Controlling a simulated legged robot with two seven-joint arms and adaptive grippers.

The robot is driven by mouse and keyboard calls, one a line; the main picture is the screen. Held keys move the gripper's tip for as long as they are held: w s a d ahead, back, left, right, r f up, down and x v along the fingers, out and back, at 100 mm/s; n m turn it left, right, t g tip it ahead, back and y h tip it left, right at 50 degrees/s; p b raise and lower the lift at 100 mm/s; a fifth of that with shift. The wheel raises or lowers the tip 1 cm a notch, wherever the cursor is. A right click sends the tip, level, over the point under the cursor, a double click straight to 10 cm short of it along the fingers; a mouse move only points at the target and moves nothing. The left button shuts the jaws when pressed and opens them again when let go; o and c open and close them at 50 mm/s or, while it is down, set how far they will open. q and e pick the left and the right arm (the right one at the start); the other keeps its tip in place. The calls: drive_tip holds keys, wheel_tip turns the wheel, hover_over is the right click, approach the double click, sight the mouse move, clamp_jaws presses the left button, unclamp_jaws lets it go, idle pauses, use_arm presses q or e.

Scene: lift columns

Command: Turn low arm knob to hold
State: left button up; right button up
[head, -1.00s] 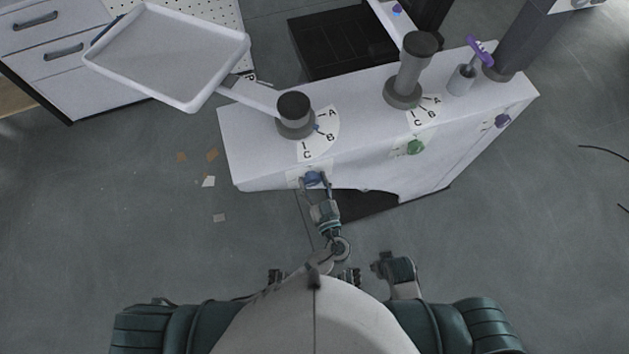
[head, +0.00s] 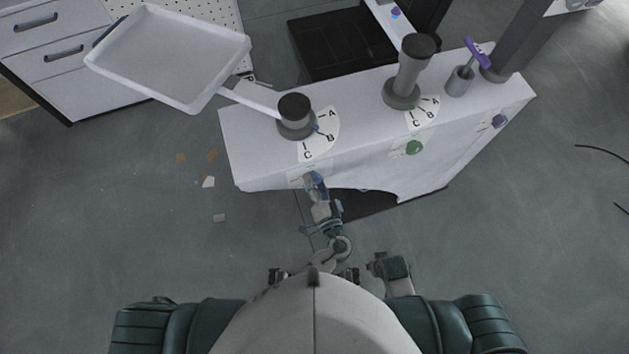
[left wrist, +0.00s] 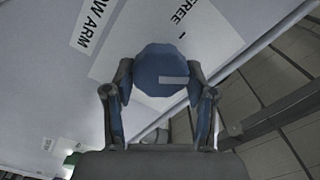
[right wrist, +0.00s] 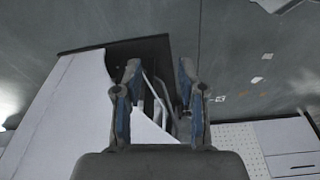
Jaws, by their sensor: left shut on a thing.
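The low arm knob (left wrist: 163,72) is blue and faceted, with a pale pointer mark on its face. My left gripper (left wrist: 164,85) is shut on the knob, one finger on each side. In the head view the left gripper (head: 317,188) reaches the front face of the white column base, largely covering the knob. The pale mark points to the right, below the word "FREE". My right gripper (right wrist: 155,75) is open and empty in the right wrist view.
The white base (head: 350,110) carries a short dark column (head: 295,115) with a tray (head: 170,55) on its arm, and a taller column (head: 410,70). A green knob (head: 414,148) and a purple knob (head: 499,121) are further right.

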use_arm(q)
drive_tip(key=m+p, duration=0.1)
drive_tip(key=m, duration=0.2)
drive_tip(key=shift+d+m, duration=0.15)
drive_tip(key=shift+m, duration=0.25)
drive_tip(key=shift+f+m+p, duration=0.15)
drive_tip(key=shift+m+p, duration=0.2)
drive_tip(key=shift+m, duration=0.55)
drive_tip(key=shift+f+m+p, duration=0.15)
drive_tip(key=shift+m+p, duration=0.2)
drive_tip(key=shift+m, duration=0.55)
use_arm(e)
wheel_tip(320, 180, down, 7)
drive_tip(key=s, duration=0.1)
drive_tip(key=shift+s, duration=0.35)
use_arm(q)
drive_tip(key=shift+s, duration=0.1)
drive_tip(key=o, duration=1.1)
drive_tip(key=shift+d, duration=0.1)
use_arm(e)
drive_tip(key=shift+d+f, duration=0.1)
drive_tip(key=shift+d, duration=0.05)
